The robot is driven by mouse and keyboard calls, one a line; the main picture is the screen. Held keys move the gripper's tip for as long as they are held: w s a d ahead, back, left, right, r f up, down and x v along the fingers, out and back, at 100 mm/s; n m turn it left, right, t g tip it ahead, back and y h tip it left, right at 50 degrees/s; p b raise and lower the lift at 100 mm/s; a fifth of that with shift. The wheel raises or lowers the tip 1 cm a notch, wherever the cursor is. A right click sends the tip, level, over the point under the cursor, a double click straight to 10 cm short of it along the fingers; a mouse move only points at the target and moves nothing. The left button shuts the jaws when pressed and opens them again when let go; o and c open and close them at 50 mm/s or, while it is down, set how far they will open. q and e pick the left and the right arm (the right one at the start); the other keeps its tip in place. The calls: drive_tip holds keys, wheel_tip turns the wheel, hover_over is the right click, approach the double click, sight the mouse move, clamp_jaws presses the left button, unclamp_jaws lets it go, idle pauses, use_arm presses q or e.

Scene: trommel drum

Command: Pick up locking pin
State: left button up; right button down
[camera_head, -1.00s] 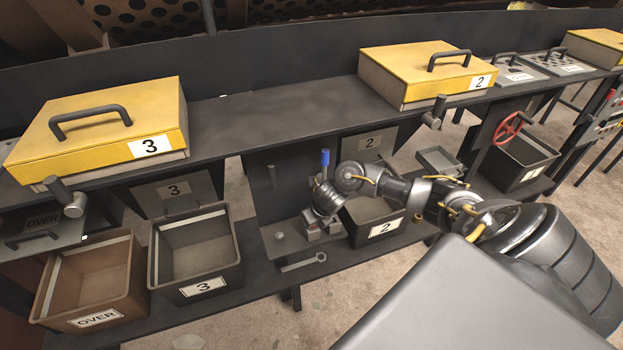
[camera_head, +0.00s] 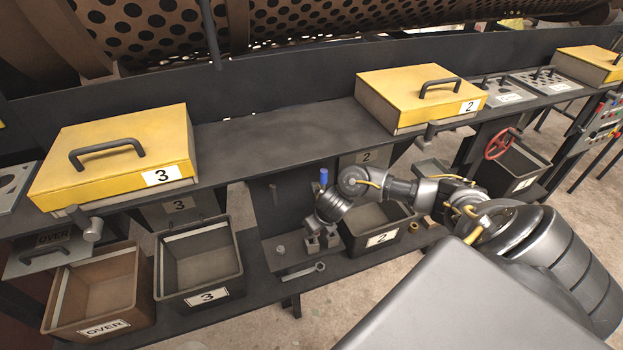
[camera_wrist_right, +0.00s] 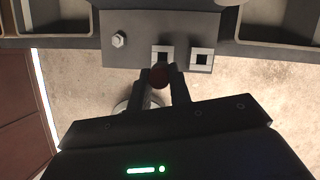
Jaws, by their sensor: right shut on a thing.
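My right gripper (camera_head: 312,232) reaches down from the right to the lower shelf, between bin 3 and bin 2. The pin's shaft is hidden below the head. It appears in front of a square socket block (camera_wrist_right: 162,54). A second socket block (camera_wrist_right: 201,58) stands to its right, with a dark square opening. I cannot tell whether the pin is still in a socket. My left gripper is out of view.
A hex bolt (camera_wrist_right: 118,40) sits left of the sockets. A wrench (camera_head: 303,273) lies on the shelf's front. Bin 3 (camera_head: 207,297) and bin 2 (camera_head: 381,239) flank the gripper. The upper bench (camera_head: 270,135) overhangs.

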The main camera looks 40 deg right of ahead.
drive_tip(key=s+a+b, duration=0.1)
drive_tip(key=s, duration=1.5)
